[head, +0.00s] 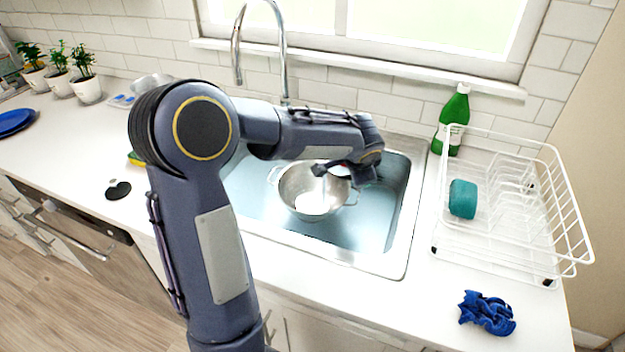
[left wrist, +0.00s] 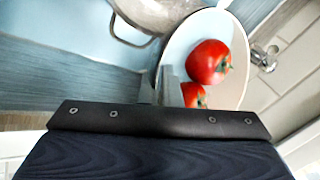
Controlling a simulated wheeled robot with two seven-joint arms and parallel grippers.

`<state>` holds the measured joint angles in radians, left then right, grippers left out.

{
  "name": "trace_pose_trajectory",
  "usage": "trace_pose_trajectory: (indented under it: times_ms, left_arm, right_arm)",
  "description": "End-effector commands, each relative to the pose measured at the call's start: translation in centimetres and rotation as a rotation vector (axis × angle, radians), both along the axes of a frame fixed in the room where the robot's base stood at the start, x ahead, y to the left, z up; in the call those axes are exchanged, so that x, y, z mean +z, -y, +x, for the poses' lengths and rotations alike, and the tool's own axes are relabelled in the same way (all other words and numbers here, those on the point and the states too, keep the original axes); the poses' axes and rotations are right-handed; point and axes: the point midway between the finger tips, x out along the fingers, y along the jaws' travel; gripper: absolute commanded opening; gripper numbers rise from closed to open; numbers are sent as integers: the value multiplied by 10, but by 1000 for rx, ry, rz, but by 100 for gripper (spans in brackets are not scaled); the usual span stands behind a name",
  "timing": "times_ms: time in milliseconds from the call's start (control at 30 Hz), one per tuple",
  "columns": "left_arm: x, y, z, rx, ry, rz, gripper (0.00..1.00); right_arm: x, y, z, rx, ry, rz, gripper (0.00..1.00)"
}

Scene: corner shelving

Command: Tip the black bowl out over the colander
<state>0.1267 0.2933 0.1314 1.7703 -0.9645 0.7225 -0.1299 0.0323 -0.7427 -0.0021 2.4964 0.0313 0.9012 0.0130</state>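A metal colander (head: 300,188) with two handles stands in the sink, and part of it shows in the left wrist view (left wrist: 152,12). My left arm reaches over the sink, with its left gripper (head: 345,172) above the colander's right side. In the left wrist view, a bowl (left wrist: 181,45) with a pale inside holds red tomatoes (left wrist: 209,62). The left gripper's fingers (left wrist: 163,85) are at the bowl's rim and appear closed on it. The bowl's outer side is hidden there, and I cannot make it out clearly in the head view. My right gripper is not in view.
The sink (head: 385,235) has a tall faucet (head: 281,50) behind it. A white dish rack (head: 505,225) with a teal sponge (head: 463,199) and a green bottle (head: 453,120) stand to the right. A blue cloth (head: 487,313) lies at the front right. Potted plants (head: 87,89) stand far left.

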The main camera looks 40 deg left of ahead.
Motion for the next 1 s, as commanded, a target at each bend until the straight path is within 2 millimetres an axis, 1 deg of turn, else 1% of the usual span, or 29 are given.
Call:
trace_pose_trajectory:
  times_ms: [1000]
  left_arm:
    - [8, -7, -7, -1, 62, -59, 0]
  right_arm:
    - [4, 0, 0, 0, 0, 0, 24]
